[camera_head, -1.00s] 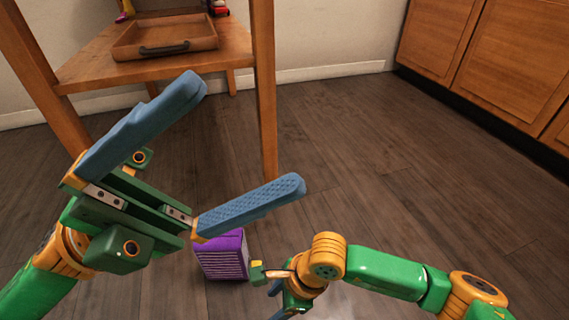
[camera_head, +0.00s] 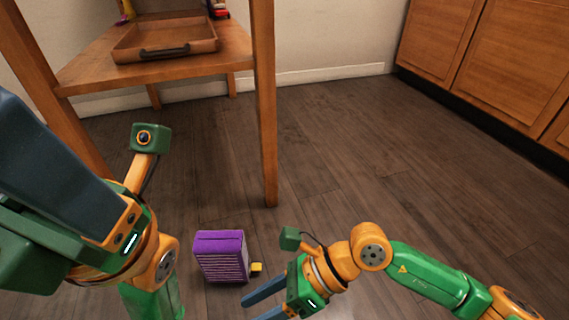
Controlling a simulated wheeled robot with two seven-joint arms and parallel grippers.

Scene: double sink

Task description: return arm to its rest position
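My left gripper (camera_head: 55,165) is large and close to the camera at the left edge, on a green and orange wrist. One broad blue-grey finger shows, running up out of the picture; the other finger is not clearly seen, so its opening cannot be told. My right gripper (camera_head: 252,307) is low in the middle, its two blue fingers pointing left with a gap between them. It is open, with nothing seen between the fingers.
A purple box (camera_head: 221,258) stands on the dark wood floor between my arms, with a small yellow piece (camera_head: 256,267) at its right. A wooden shelf stand (camera_head: 85,72) holds a wooden tray (camera_head: 165,37). Wooden cabinets (camera_head: 500,60) line the right. The floor in the middle is clear.

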